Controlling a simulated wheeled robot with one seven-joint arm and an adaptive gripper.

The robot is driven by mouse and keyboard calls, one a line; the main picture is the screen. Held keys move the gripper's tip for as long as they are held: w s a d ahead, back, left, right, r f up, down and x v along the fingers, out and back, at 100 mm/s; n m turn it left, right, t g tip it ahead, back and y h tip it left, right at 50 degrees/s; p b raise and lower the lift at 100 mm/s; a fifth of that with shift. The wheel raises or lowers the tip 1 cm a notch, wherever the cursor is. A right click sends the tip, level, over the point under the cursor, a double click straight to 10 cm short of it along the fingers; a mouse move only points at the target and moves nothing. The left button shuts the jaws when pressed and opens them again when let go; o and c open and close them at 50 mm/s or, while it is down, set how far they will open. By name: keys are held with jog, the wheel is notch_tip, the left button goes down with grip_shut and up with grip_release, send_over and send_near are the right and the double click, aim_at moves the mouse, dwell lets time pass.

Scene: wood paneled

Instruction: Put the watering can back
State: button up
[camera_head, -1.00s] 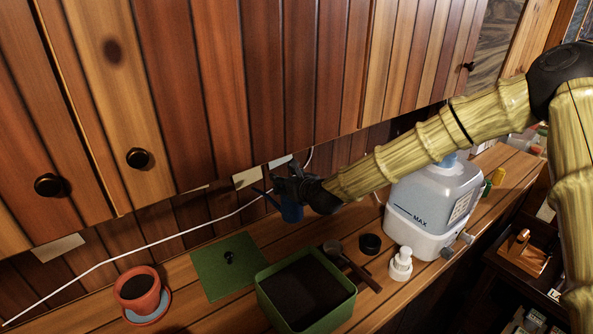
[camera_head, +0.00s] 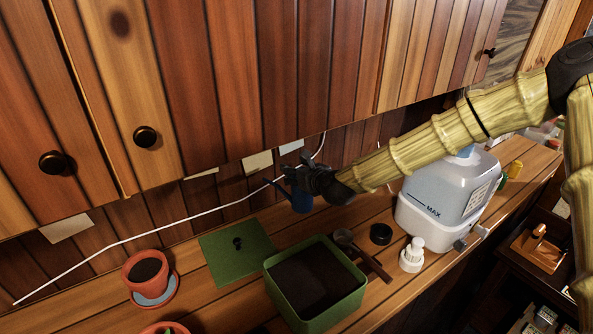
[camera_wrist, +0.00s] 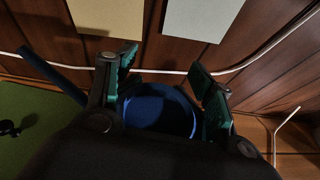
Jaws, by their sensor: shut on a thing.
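The blue watering can (camera_head: 302,203) is near the back wall, behind the green planter box, mostly hidden by my gripper (camera_head: 300,186) in the head view. In the wrist view the can's round blue body (camera_wrist: 160,112) sits between the two fingers of my gripper (camera_wrist: 160,95), with its spout reaching to the upper left. My gripper is shut on it. Whether the can's base touches the counter I cannot tell.
A green box of soil (camera_head: 355,297), a green lid (camera_head: 222,262), a terracotta pot (camera_head: 137,276), a white pump bottle (camera_head: 411,258) and a water tank (camera_head: 440,225) stand on the counter (camera_head: 205,310). A white cable (camera_head: 165,231) runs along the wall.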

notch_tip(320, 180, down, 6)
jog(key=b, duration=0.5)
jog(key=shift+f+b, duration=0.2)
jog(key=shift+b, duration=0.15)
jog(key=shift+f+b, duration=0.3)
jog(key=shift+f, duration=0.05)
dwell(0.5)
jog(key=o, duration=1.6)
jog(key=shift+o, duration=0.8)
jog(key=shift+o, duration=0.3)
jog(key=shift+o, duration=1.3)
jog(key=v, duration=1.2)
